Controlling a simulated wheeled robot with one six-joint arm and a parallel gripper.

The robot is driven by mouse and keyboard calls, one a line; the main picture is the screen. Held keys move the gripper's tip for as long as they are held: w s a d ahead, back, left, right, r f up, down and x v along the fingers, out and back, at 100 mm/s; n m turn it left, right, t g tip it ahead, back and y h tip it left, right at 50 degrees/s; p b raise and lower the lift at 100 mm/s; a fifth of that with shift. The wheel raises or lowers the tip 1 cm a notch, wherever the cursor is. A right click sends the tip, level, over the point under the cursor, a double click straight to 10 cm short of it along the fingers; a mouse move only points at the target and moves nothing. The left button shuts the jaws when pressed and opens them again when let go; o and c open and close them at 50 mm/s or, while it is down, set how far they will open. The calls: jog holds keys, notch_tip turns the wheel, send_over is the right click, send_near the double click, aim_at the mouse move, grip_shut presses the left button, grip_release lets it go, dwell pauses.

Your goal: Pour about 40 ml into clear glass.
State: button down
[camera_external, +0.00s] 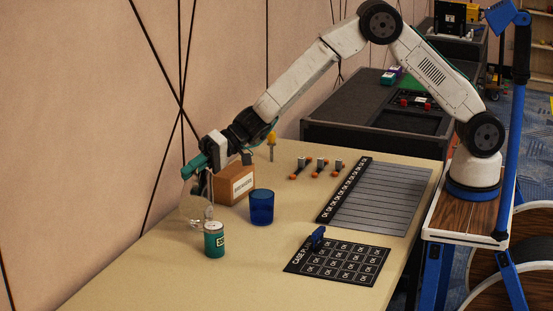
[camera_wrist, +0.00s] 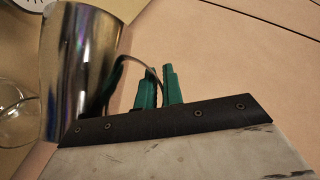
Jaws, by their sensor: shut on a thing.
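My gripper (camera_external: 193,168) is at the left end of the table. In the wrist view its green fingers (camera_wrist: 158,88) are shut on the thin handle of a shiny metal jug (camera_wrist: 80,70). The jug is mostly hidden behind the gripper in the external view. A clear glass (camera_wrist: 18,122) shows in part at the left edge of the wrist view, beside the jug. It shows only faintly in the external view (camera_external: 188,212), below my gripper and close to the green can. I cannot see any liquid or the jug's exact tilt.
A green can (camera_external: 213,241) with a label stands in front of the glass. A blue cup (camera_external: 261,207) and a cardboard box (camera_external: 234,184) stand to the right. A black grid mat (camera_external: 338,262) and a striped panel (camera_external: 385,197) lie farther right. The wall is close behind.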

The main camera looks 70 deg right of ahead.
aim_at(191, 194)
jog(key=shift+s+a+r+n+h, duration=0.1)
jog(key=shift+s+a+n+h, duration=0.2)
jog(key=shift+a+n+h, duration=0.25)
jog(key=shift+s+a+f+n+h+p, duration=0.2)
jog(key=shift+a+f+h, duration=0.15)
jog(key=shift+f, duration=0.2)
jog(key=shift+s+a+f+n+h+p, duration=0.1)
jog(key=shift+a+f+n+h, duration=0.15)
jog(key=shift+f, duration=0.25)
jog(key=shift+a+h, duration=0.15)
jog(key=shift+h, duration=0.3)
jog(key=shift+s+a+f+n+t+h, duration=0.15)
jog(key=shift+a+f+n+t+h, duration=0.25)
jog(key=shift+n+h, duration=0.3)
jog(key=shift+s+a+f+n+t+h+p, duration=0.1)
jog(key=shift+a+f+n+t+h+p, duration=0.25)
jog(key=shift+a+f+n+h, duration=0.45)
jog(key=shift+s+a+f+n+t+h+p, duration=0.15)
jog(key=shift+a+f+n+t+h+p, duration=0.25)
jog(key=shift+h, duration=0.65)
jog(key=shift+s+a+f+n+t+h+p, duration=0.15)
jog(key=shift+a+f+n+h+p, duration=0.25)
jog(key=shift+a+h, duration=0.45)
jog(key=shift+d, duration=0.15)
